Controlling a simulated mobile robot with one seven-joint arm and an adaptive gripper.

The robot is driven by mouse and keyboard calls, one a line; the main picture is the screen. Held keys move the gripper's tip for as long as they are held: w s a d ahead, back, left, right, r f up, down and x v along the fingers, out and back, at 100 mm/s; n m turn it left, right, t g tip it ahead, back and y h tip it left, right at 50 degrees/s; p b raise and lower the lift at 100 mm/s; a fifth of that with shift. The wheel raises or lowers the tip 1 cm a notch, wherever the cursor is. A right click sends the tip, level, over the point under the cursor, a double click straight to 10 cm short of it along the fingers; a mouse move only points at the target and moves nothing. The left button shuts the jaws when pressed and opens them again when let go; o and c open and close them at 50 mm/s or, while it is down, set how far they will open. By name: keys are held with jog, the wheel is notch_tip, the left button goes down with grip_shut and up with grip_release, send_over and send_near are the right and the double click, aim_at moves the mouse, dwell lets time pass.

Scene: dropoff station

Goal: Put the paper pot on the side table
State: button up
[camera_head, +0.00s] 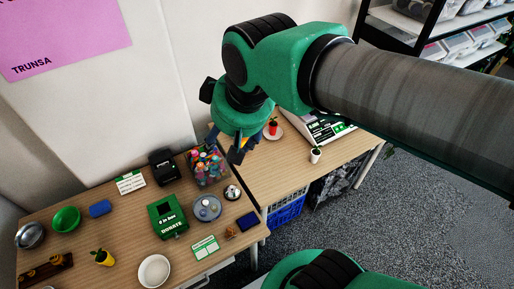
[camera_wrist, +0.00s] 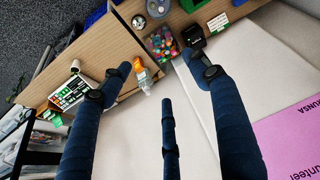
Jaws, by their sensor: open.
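A small white pot with a dark green top (camera_head: 316,155) stands near the front edge of the right-hand table (camera_head: 262,168). It looks like the paper pot, though its material is too small to tell. It also seems to show in the wrist view as a pale round-topped shape (camera_wrist: 76,66). A yellow pot with a plant (camera_head: 103,258) stands on the left-hand table (camera_head: 128,232). I cannot tell for certain which table is the side table. My gripper (camera_head: 228,143) is open and empty above the tables, left of the white pot. Its spread fingers (camera_wrist: 158,63) show in the wrist view.
A bin of colourful items (camera_head: 207,166), a green donation box (camera_head: 167,216) and a grey plate (camera_head: 207,208) crowd the left-hand table. A red item on a plate (camera_head: 273,128) and a machine (camera_head: 325,126) stand on the right-hand table. Bare wood shows near its front edge.

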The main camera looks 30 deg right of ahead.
jog(key=s+d+f+m, duration=0.1)
jog(key=s+d+m, duration=0.1)
jog(key=s+d, duration=0.2)
jog(key=shift+s+f+t+h, duration=0.2)
jog(key=shift+s+t+h, duration=0.1)
jog(key=shift+s, duration=0.65)
